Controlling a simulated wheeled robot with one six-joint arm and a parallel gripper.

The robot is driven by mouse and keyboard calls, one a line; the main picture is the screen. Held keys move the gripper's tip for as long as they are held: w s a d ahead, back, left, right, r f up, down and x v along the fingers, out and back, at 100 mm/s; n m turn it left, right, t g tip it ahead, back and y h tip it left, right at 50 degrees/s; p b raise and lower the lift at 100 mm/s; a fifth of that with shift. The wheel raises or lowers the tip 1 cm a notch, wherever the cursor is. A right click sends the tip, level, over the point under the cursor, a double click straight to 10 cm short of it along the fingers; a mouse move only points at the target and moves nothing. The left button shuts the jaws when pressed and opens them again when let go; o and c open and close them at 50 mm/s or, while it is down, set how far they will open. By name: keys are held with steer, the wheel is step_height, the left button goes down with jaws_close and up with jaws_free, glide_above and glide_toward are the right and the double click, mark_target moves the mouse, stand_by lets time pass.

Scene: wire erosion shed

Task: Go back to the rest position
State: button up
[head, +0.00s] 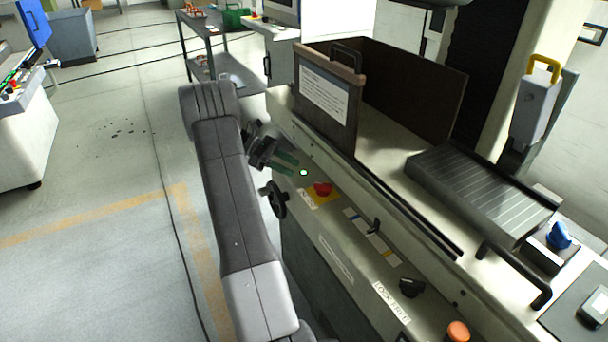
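My arm (235,200) reaches up from the bottom of the head view and bends over at its top. My gripper (289,165) is small in the picture, at the front panel of the machine, just left of a lit green button (303,173). Its two fingers look apart, with nothing seen between them. I cannot tell whether the fingertips touch the panel.
The machine (340,258) fills the right side, with a red stop button (322,189), a black handwheel (275,200), a black knob (411,287) and an orange button (458,331). A dark guard panel (326,98) stands above. Floor (100,200) at left is clear.

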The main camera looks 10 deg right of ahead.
mark_target(323, 184)
steer(key=shift+v, duration=0.9)
steer(key=shift+d, duration=0.1)
steer(key=x, duration=1.3)
steer(key=shift+s+d+f, duration=0.2)
steer(key=shift+d+f, duration=0.05)
steer(key=shift+d, duration=0.05)
steer(key=shift+w+a+r, duration=0.1)
steer(key=shift+a, duration=0.05)
